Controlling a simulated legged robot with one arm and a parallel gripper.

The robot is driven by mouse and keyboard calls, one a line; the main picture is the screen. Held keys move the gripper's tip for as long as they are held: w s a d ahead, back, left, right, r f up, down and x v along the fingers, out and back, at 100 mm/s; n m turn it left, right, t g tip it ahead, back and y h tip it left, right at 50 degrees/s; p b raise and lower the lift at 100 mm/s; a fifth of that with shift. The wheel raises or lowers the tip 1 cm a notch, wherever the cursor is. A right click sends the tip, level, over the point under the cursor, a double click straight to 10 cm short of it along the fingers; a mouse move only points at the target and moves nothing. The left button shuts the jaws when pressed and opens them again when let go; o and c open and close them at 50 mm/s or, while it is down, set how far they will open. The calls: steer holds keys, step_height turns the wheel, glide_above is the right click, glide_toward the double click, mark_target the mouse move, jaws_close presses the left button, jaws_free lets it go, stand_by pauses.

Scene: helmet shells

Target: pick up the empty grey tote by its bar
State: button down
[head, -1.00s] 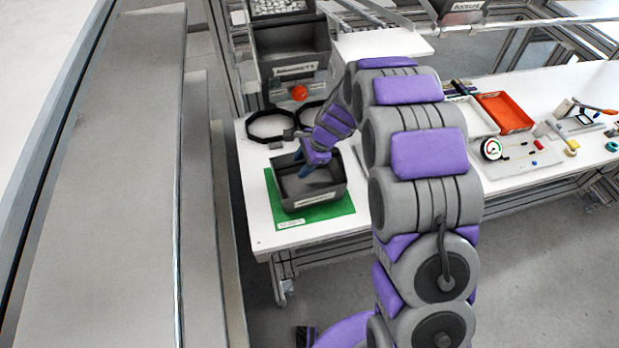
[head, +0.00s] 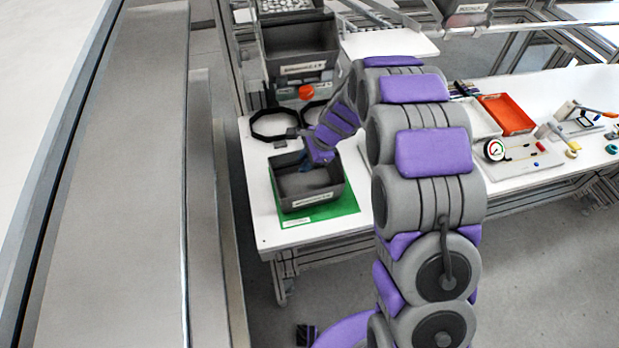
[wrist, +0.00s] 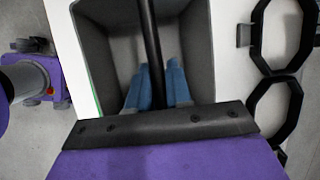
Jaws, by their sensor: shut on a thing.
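The grey tote (head: 333,194) is at the near left part of the white table, over a green mat (head: 346,205). It looks empty inside. I cannot tell whether its base touches the mat. My gripper (head: 305,167) is at the tote's far side, over its opening. In the wrist view, the tote (wrist: 192,55) shows from above with a dark bar (wrist: 150,45) across it. The blue fingers of my gripper (wrist: 156,80) are shut on the bar, one on each side. My wrist hides part of the tote's far side in the head view.
Two black octagonal rings (head: 272,125) lie on the table behind the tote. A red tray (head: 506,118) and a gauge (head: 495,150) are farther right. Dark bins (head: 300,50) stand at the back. A long grey surface (head: 115,170) runs along the left.

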steer(key=shift+d+f, duration=0.15)
steer(key=shift+d, duration=0.65)
steer(key=shift+a+b, duration=0.1)
steer(key=shift+b, duration=0.2)
